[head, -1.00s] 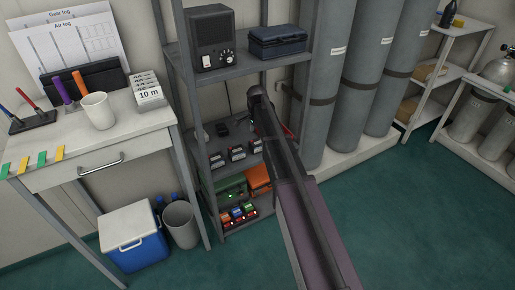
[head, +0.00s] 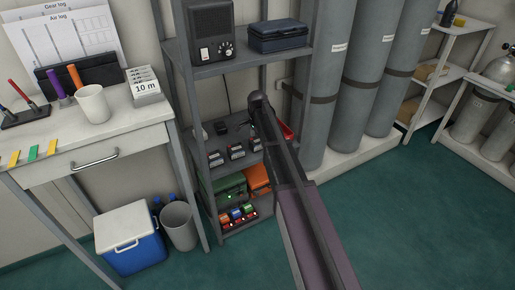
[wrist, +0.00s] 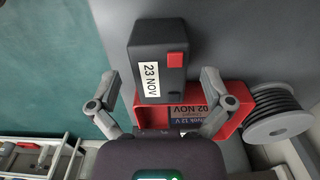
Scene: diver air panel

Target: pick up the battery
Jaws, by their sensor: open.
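In the wrist view, a black box-shaped battery (wrist: 158,58) with a white "23 NOV" label and a red square lies on a grey surface. My gripper (wrist: 161,76) is open, one finger to each side of the battery, with no clear contact. A red tray (wrist: 237,105) is just beside the battery. In it is a dark item (wrist: 187,112) labelled "02 NOV" and "12 V", partly hidden by my gripper. In the head view my arm reaches to the middle shelf (head: 228,158) and hides the gripper; a bit of the red tray (head: 287,131) shows past it.
A cable spool (wrist: 277,116) is right of the tray. Several small labelled black boxes (head: 236,151) stand on the middle shelf left of my arm. A radio (head: 212,32) and a blue case (head: 279,37) sit on the shelf above. Tall grey cylinders (head: 367,80) stand to the right.

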